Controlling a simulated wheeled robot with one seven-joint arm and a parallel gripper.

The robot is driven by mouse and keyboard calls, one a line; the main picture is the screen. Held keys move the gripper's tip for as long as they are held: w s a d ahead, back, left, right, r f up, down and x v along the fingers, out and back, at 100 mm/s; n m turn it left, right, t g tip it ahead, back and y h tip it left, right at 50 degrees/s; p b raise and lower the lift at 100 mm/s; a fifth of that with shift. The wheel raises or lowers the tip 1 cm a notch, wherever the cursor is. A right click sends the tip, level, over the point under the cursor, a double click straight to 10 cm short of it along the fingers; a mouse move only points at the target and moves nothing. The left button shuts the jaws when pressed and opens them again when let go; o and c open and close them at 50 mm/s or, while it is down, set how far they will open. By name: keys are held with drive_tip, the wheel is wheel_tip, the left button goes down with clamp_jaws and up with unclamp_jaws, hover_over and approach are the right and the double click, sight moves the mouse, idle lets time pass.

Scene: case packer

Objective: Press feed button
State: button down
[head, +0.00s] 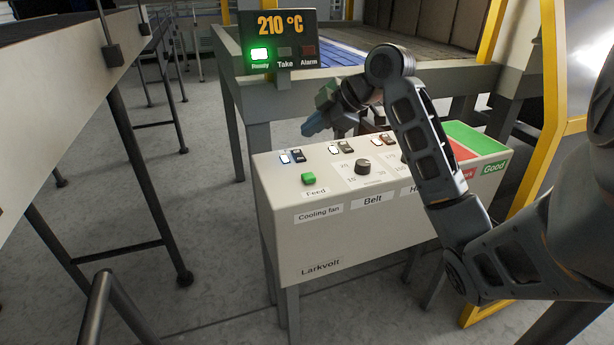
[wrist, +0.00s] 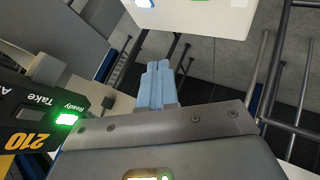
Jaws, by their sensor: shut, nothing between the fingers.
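The green feed button (head: 308,179) sits on the sloping top of the pale control box (head: 345,255), near its left end, above a label reading "Feed". My gripper (head: 310,128) is shut and empty, its blue fingertips together. In the head view it hangs above and behind the box's left end, apart from the button. In the wrist view the closed blue fingers (wrist: 157,84) point toward the box's edge (wrist: 200,22).
Lit switches (head: 290,157) and a black knob (head: 362,166) share the panel. Red and green trays (head: 474,139) are at its right end. A display (head: 279,40) reads 210 °C with "Ready" lit green. A conveyor frame (head: 60,75) stands left. The floor between is clear.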

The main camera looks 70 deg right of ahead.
drive_tip(key=shift+f, duration=0.15)
drive_tip(key=b, duration=0.5)
hover_over(312, 177)
wheel_tip(312, 177, down, 8)
drive_tip(key=shift+r, duration=0.25)
drive_tip(key=shift+f+b, duration=0.5)
drive_tip(key=shift+b, duration=0.1)
drive_tip(key=shift+f, duration=0.15)
idle(1.1)
drive_tip(key=shift+f+b, duration=0.3)
drive_tip(key=shift+b, duration=0.3)
